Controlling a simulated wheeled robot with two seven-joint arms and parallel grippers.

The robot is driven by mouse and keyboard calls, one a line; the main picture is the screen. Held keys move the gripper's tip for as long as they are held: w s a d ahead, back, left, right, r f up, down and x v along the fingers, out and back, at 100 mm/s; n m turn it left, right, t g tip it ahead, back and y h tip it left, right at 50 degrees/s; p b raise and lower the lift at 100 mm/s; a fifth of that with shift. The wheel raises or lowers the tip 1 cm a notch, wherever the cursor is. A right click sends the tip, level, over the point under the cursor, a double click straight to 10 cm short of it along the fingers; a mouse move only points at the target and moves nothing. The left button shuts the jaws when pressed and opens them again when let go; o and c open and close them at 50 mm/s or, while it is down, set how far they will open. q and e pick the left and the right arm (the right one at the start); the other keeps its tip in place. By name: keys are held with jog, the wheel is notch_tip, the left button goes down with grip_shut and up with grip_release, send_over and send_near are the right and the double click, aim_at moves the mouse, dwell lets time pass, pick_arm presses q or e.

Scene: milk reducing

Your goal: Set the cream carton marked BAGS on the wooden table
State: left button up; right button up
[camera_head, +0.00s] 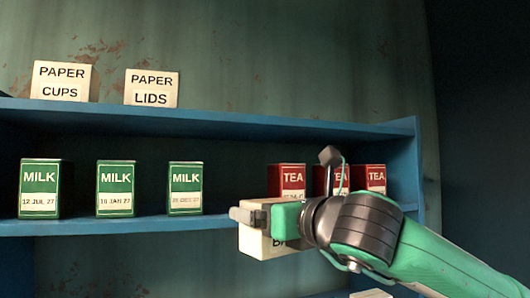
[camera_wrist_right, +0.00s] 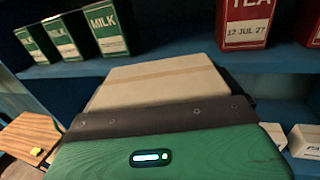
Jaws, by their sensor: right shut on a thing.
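My right gripper (camera_head: 268,214) is shut on a cream carton (camera_head: 258,243), held in front of the blue shelf. The wooden table (camera_wrist_right: 28,130) shows at the left edge of the right wrist view, apart from the carton. My left gripper is not in view.
The shelf (camera_head: 130,226) holds green MILK cartons (camera_head: 116,188) and red TEA cartons (camera_head: 293,180), the latter partly behind my right arm. A small yellow object (camera_wrist_right: 36,151) lies on the table. White boxes (camera_wrist_right: 304,140) sit lower right.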

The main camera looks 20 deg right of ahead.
jog(key=s+d+f+n+y, duration=0.1)
jog(key=s+f, duration=0.1)
jog(key=f, duration=2.3)
jog(key=s+d+f+n+g+y, duration=0.1)
jog(key=s+f+y, duration=0.1)
jog(key=f, duration=2.4)
jog(key=shift+s+d+g, duration=0.3)
jog(key=shift+s+d, duration=0.05)
jog(key=shift+s, duration=0.45)
jog(key=shift+f, duration=0.1)
